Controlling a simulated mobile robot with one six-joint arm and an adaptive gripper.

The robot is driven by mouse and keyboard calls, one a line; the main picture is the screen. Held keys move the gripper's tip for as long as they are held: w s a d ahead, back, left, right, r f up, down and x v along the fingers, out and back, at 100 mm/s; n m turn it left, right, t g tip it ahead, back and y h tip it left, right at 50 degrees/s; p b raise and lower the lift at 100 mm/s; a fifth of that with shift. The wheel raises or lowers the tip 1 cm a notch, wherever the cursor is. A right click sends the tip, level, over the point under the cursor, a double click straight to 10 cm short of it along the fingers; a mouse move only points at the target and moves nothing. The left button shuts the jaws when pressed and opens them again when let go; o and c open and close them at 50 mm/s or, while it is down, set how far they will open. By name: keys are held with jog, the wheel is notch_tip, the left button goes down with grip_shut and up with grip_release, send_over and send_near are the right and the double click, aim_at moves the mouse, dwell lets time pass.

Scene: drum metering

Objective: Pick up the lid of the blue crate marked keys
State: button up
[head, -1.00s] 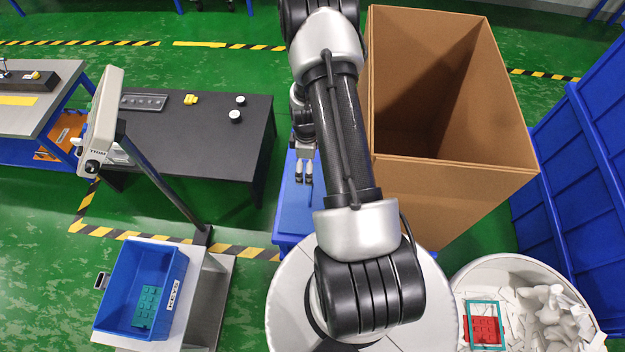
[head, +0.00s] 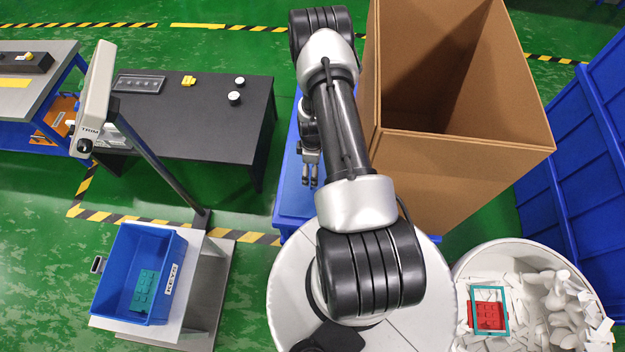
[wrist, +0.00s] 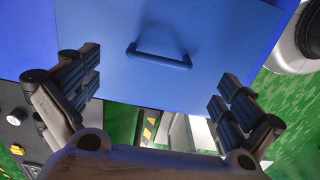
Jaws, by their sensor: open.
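The blue crate marked KEYS (head: 171,278) stands open on a scale at the lower left of the head view, with a teal block (head: 144,290) inside. A flat blue lid (wrist: 190,65) with a dark blue bar handle (wrist: 160,57) fills the upper middle of the wrist view. My gripper (wrist: 158,82) is open and empty, its fingers spread to either side of the handle, which is not between the fingertips. In the head view my gripper (head: 310,180) hangs over a blue surface (head: 290,195), partly hidden by my arm.
A tall open cardboard box (head: 465,165) stands close to the right of my arm. A dark table (head: 190,125) is at the left, with the scale's display post (head: 155,165) in front. A white drum (head: 540,250) at the lower right holds scraps and a red block (head: 487,315).

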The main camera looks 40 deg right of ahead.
notch_tip(320, 180, down, 5)
jog(key=shift+b, duration=0.95)
jog(key=shift+r, duration=0.1)
jog(key=c, duration=1.4)
jog(key=shift+r, duration=0.15)
